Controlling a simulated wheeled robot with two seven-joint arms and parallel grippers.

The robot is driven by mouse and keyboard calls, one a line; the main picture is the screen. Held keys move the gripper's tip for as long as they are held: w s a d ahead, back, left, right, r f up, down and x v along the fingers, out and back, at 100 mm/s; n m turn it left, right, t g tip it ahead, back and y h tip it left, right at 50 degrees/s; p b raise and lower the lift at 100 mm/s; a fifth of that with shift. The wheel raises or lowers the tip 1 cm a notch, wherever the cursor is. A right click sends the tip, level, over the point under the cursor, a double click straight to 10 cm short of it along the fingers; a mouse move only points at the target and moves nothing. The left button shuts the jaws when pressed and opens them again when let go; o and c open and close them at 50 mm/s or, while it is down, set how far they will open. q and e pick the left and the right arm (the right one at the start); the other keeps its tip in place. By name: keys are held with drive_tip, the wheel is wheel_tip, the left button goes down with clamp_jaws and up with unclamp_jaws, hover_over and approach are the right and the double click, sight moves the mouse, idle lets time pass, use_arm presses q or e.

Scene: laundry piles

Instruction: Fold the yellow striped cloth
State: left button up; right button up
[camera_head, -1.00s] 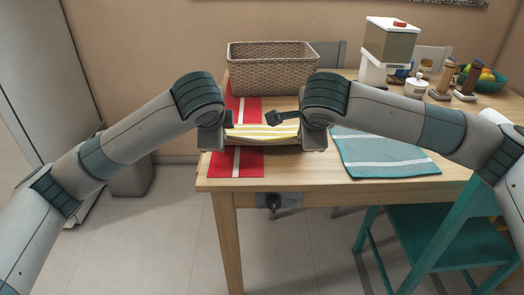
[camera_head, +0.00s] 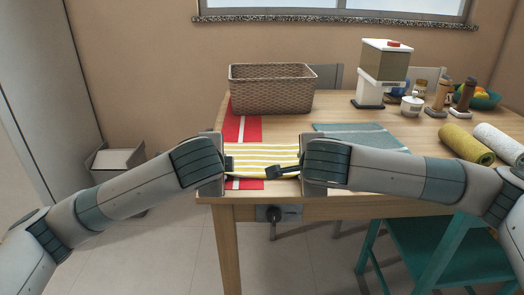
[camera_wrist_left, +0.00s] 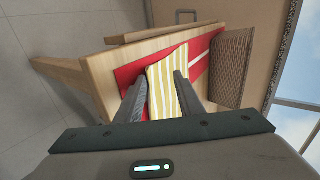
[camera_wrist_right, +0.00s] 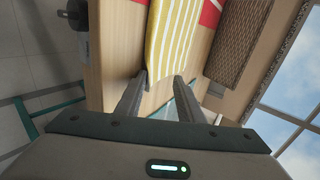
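The yellow and white striped cloth (camera_head: 262,155) lies spread near the table's front edge, on top of a red cloth with a white stripe (camera_head: 238,128). My left gripper (camera_head: 229,163) is at the cloth's left side. In the left wrist view its fingers (camera_wrist_left: 160,76) are apart, with the striped cloth (camera_wrist_left: 168,72) showing between and beyond them. My right gripper (camera_head: 285,172) is at the cloth's right side, one dark finger showing over it. In the right wrist view its fingers (camera_wrist_right: 160,77) are apart, and the cloth (camera_wrist_right: 172,35) lies just beyond the tips. Contact is unclear.
A woven basket (camera_head: 270,95) stands behind the cloths. A teal cloth (camera_head: 365,135) lies right of my right gripper. Rolled olive (camera_head: 466,143) and white (camera_head: 498,140) towels, a dispenser (camera_head: 383,75), bottles and a bowl stand at the right. A teal chair (camera_head: 425,250) is in front.

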use_arm(q)
drive_tip(key=shift+r, duration=0.1)
use_arm(e)
drive_tip(key=shift+r, duration=0.1)
